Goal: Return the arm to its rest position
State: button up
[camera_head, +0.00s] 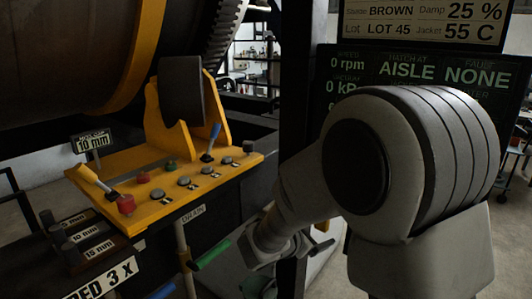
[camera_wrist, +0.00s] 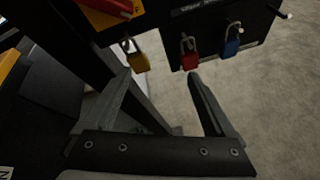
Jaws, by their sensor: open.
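My arm (camera_head: 400,170) is folded in the right foreground of the head view, with its large grey joint high and its forearm slanting down to the left. In the head view I cannot make out the finger ends. In the wrist view my gripper (camera_wrist: 158,80) has its two dark fingers spread apart, with nothing held between them. Beyond the fingertips hang a yellow padlock (camera_wrist: 138,60), a red padlock (camera_wrist: 190,59) and a blue padlock (camera_wrist: 231,46). The gaps between the fingertips and the padlocks are hard to judge.
A yellow control panel (camera_head: 165,190) with knobs and levers stands left of my arm. A green-handled lever (camera_head: 211,254) is close to my forearm. A dark post and a status screen (camera_head: 350,65) stand behind the arm. Open floor (camera_wrist: 265,105) shows at right in the wrist view.

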jog(key=s+d+r+m+g+y, duration=0.1)
jog(key=s+d+r+m+g, duration=0.25)
jog(key=s+m, duration=0.4)
jog(key=s+d+r+m+g+y, duration=0.1)
jog(key=s+d+r+m+g, duration=0.1)
jog(key=s+d+m, duration=0.5)
jog(key=s+a+r+m+t+y, duration=0.1)
jog(key=s+a+r+m+y, duration=0.2)
jog(key=s+a+m+y, duration=0.3)
jog(key=s+a+m, duration=0.2)
jog(key=s+a, duration=0.2)
jog(key=s, duration=0.2)
jog(key=shift+m+y, duration=0.3)
jog(key=shift+m, duration=0.05)
jog(key=shift+r+t, duration=0.1)
jog(key=shift+t, duration=0.15)
dwell(0.6)
